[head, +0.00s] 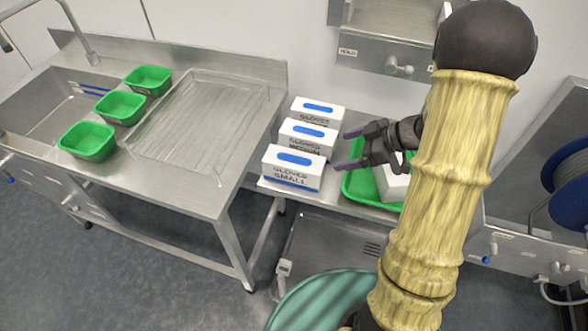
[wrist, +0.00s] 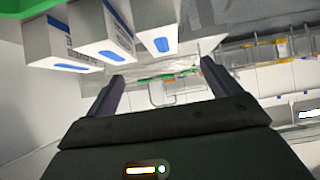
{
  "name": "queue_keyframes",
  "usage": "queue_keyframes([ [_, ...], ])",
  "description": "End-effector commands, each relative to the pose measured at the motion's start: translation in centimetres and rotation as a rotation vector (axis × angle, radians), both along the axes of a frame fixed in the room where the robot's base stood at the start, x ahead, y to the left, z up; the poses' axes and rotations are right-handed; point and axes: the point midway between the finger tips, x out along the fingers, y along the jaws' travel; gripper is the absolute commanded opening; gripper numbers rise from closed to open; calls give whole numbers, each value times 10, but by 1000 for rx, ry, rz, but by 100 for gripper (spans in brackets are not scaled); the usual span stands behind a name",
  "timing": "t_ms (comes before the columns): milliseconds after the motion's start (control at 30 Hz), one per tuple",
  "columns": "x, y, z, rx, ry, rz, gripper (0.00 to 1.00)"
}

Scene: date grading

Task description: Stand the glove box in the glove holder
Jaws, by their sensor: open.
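I cannot tell for sure which thing is the glove holder.
A steel wall unit (head: 388,52) hangs above. Several green tubs (head: 88,141) stand by the sink at left. A blue reel (head: 572,180) is at right.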

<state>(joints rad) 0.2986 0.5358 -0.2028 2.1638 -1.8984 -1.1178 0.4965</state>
Motion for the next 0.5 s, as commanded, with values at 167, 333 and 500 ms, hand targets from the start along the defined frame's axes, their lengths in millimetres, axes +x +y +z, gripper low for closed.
queue_keyframes([
  [167, 1, 2, -1, 0, -1, 1, 89],
  [333, 6, 17, -13, 0, 1, 2, 89],
  [500, 15, 39, -31, 1, 2, 2, 89],
])
